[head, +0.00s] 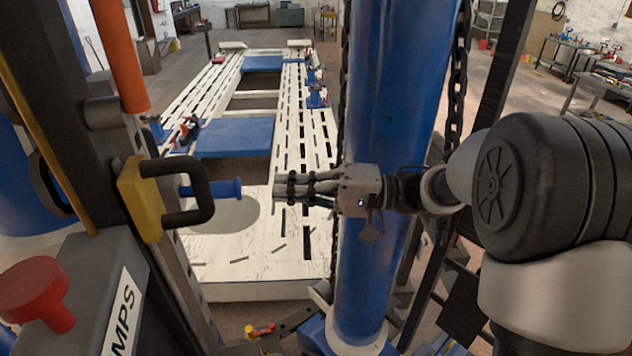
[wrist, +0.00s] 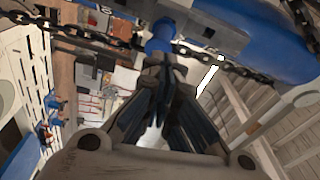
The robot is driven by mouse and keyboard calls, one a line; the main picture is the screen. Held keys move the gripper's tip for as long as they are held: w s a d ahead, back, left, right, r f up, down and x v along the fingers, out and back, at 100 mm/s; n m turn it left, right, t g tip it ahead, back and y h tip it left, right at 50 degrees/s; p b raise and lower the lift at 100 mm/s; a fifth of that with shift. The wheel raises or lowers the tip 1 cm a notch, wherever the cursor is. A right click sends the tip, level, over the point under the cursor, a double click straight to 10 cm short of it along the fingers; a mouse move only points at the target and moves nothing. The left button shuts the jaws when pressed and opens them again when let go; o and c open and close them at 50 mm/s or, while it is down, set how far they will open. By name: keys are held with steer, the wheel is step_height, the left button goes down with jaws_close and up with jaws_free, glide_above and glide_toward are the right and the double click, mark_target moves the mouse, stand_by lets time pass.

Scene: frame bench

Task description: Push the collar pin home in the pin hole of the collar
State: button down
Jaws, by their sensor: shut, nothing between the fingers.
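The collar pin (head: 225,188) is a short blue rod with a wider end. It sticks out level to the right from behind a black handle on a yellow block (head: 140,200). Its left end, the pin hole and where the collar begins are hidden or unclear. My gripper (head: 277,188) is shut and empty, pointing left at the pin's free end, about level with it, with a visible gap in the head view. In the wrist view the pin (wrist: 161,38) shows just beyond my closed fingertips (wrist: 160,62); touching cannot be told there.
A blue column (head: 385,130) with hanging chains (head: 455,90) stands close behind my gripper. A red knob (head: 35,290) and an orange cylinder (head: 120,55) are at the left. A white slotted frame bench (head: 225,260) lies behind and below. The space between pin and fingertips looks clear.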

steer(key=shift+a+r+b, duration=0.1)
steer(key=shift+a+b, duration=1.25)
steer(key=shift+a, duration=1.2)
steer(key=shift+s+a+p, duration=0.25)
steer(key=shift+a+p, duration=0.4)
steer(key=shift+a, duration=0.05)
steer(key=shift+s+a+p, duration=0.2)
steer(key=shift+a+p, duration=0.4)
steer(key=shift+a, duration=0.05)
steer(key=shift+d, duration=0.15)
steer(key=d+p, duration=0.2)
steer(key=d, duration=1.1)
steer(key=shift+w+d+f+p, duration=0.2)
steer(key=shift+d+f+p, duration=0.1)
steer(key=shift+d+p, duration=0.05)
